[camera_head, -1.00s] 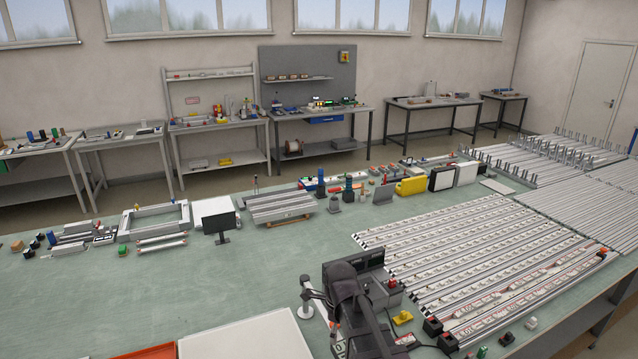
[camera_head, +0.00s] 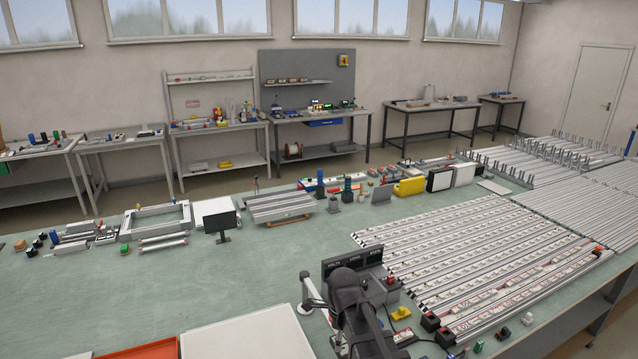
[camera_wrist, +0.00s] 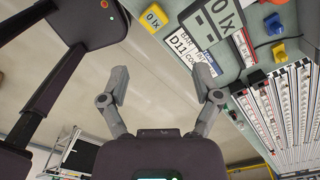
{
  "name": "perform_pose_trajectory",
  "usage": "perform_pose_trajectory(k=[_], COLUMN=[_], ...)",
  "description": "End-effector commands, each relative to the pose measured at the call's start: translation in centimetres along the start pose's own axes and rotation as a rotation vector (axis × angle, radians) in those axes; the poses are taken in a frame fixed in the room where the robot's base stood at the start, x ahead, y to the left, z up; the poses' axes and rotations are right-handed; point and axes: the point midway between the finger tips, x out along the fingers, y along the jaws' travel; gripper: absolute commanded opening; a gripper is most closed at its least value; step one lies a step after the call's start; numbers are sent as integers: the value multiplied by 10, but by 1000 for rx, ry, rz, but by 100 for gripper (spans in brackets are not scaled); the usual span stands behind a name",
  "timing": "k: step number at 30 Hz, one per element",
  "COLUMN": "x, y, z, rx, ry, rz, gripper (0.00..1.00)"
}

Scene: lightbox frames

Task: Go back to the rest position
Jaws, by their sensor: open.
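My gripper (camera_wrist: 160,74) shows in the wrist view with its two grey fingers wide apart and nothing between them. Below the fingers in that view is bare pale floor, with the bench edge to the right. In the head view my dark arm stands at the bottom centre, over the near edge of the green workbench (camera_head: 270,262). A grey part beside the arm may be a finger, but the fingertips are not clear there.
Aluminium rails with label strips (camera_head: 480,250) cover the bench's right side. A dark display unit (camera_head: 352,262) and a yellow block (camera_head: 401,313) stand close to my arm. A white panel (camera_head: 245,337) lies at the front left. The middle-left bench surface is mostly clear.

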Motion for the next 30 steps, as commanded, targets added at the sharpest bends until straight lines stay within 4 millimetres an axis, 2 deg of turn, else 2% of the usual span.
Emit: perform_pose_trajectory(k=[11, 30], x=[26, 94], y=[5, 22], z=[-21, -80], rx=[-264, -1088], ry=[0, 1], rz=[0, 1], gripper=[82, 82])
